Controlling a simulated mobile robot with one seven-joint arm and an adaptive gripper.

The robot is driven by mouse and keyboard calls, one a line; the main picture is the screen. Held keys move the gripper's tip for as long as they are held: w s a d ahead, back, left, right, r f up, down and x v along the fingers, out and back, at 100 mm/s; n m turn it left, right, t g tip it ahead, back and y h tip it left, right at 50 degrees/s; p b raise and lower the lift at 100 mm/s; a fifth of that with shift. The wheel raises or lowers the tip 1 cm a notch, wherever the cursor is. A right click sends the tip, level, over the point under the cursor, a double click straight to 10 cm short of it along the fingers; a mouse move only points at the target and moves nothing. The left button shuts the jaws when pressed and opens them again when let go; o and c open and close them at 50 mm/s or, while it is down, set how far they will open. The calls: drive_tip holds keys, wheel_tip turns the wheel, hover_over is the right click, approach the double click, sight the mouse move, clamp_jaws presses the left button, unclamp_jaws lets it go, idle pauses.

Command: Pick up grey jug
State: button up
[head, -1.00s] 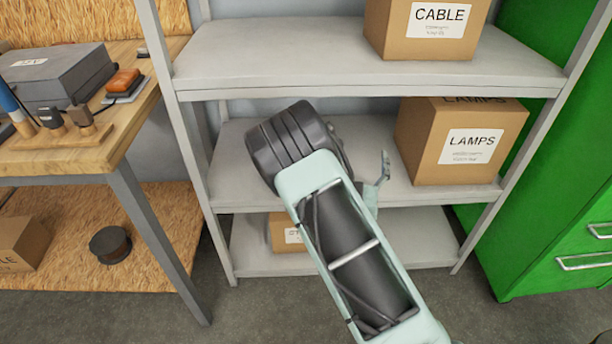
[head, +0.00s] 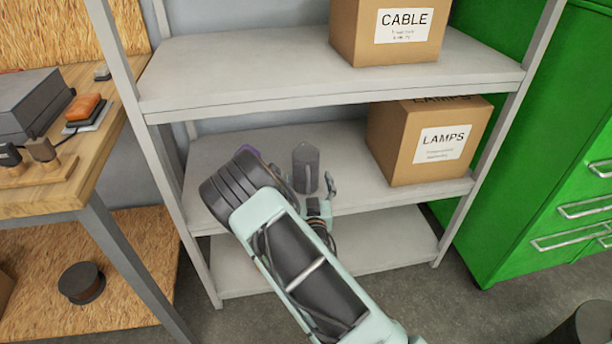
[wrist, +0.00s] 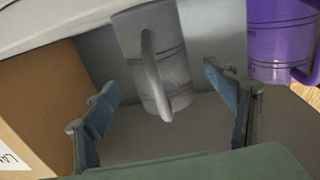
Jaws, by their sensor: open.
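The grey jug (head: 306,168) stands upright on the middle shelf (head: 350,196), just beyond my gripper in the head view. In the wrist view the grey jug (wrist: 160,62) is ahead between my two fingers, its handle facing the camera. My gripper (wrist: 162,88) is open and empty, with its fingers spread on either side of the jug's image. I see no contact. In the head view my gripper (head: 318,202) is partly hidden by my own arm.
A purple jug (wrist: 278,40) stands beside the grey one; only a sliver (head: 248,150) shows in the head view. The LAMPS box (head: 425,145) is on the other side. The upper shelf (head: 250,75), carrying the CABLE box (head: 390,30), lies above.

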sight(305, 159)
drive_tip(key=w, duration=0.2)
drive_tip(key=w+b, duration=0.1)
drive_tip(key=shift+w+a+f, duration=0.2)
drive_tip(key=shift+w+a, duration=0.1)
drive_tip(key=shift+w, duration=0.05)
drive_tip(key=shift+w+a+r, duration=0.1)
drive_tip(key=shift+w, duration=0.5)
drive_tip(key=shift+c, duration=0.6)
drive_tip(key=c, duration=1)
drive_tip(key=shift+c, duration=0.8)
drive_tip(key=shift+r, duration=0.15)
